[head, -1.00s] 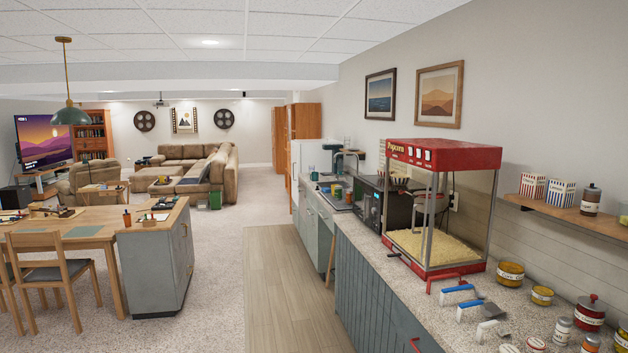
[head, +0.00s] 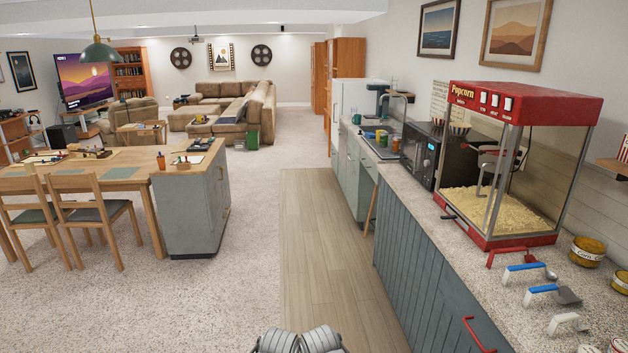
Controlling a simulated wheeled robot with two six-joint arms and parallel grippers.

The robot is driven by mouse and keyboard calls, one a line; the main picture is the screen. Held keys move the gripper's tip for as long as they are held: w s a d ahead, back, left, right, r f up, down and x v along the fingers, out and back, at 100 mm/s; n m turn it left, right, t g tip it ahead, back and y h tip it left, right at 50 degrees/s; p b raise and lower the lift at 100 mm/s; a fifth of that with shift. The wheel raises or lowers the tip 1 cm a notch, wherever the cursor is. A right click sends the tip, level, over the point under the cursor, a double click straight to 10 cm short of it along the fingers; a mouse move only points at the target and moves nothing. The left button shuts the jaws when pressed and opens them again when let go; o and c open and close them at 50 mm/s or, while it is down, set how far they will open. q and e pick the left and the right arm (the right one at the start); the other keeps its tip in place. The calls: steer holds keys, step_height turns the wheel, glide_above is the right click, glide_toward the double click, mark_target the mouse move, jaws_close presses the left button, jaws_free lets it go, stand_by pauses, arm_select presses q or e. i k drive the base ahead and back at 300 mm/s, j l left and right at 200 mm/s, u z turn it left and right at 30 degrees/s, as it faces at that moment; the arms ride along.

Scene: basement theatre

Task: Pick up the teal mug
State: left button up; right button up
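A small teal mug-like thing (head: 356,118) stands far down the counter on the right, at its far end near the sink. It is too small to make out its handle. Neither gripper shows in the head view. Only grey rounded parts, likely mine, show at the bottom middle edge, well short of the mug.
The long counter (head: 410,189) carries a red popcorn machine (head: 525,103), scoops, a microwave (head: 421,152) and a sink (head: 380,149) with cans beside it. A grey island cabinet (head: 193,212) and chairs stand left. The wooden floor strip (head: 322,240) between is clear.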

mark_target(356, 120)
steer(key=i, duration=5.6)
steer(key=i+z, duration=0.25)
steer(key=i, duration=1.6)
steer(key=i+j+z, duration=0.2)
steer(key=i, duration=0.3)
steer(key=i+j+z, duration=0.2)
steer(key=i, duration=0.25)
steer(key=i+j, duration=0.25)
steer(key=j, duration=0.15)
